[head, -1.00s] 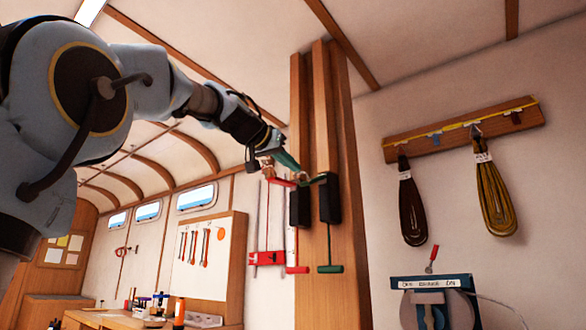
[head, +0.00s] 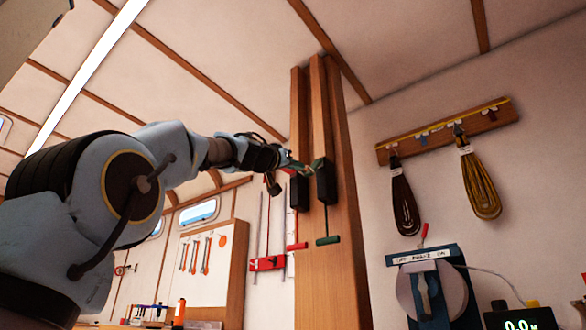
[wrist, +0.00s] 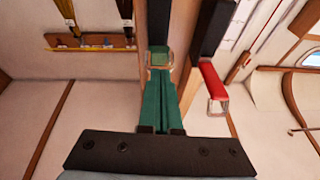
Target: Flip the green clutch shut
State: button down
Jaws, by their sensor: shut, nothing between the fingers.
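The green clutch has a green lever (head: 318,165) sticking out from the top of the right black block (head: 326,184) on the wooden post. In the wrist view the green lever (wrist: 158,48) ends in a metal loop. My gripper (head: 304,168) is shut and empty. Its teal fingers lie side by side, and in the wrist view their tips (wrist: 159,76) overlap the loop at the lever's end. I cannot tell whether they touch it. The fingers partly hide the lever.
A red lever (wrist: 213,80) with a metal loop stands beside the green one, on the left black block (head: 299,191). Coiled lines (head: 480,185) hang on the right wall.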

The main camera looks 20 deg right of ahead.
jog(key=w+d+f+h+b, duration=0.1)
jog(key=w+d+f+b, duration=0.2)
jog(key=d+f+b, duration=0.2)
jog(key=shift+w+d+f, duration=0.2)
jog(key=shift+d+f, duration=0.2)
jog(key=shift+d, duration=0.15)
dwell(0.5)
dwell(0.4)
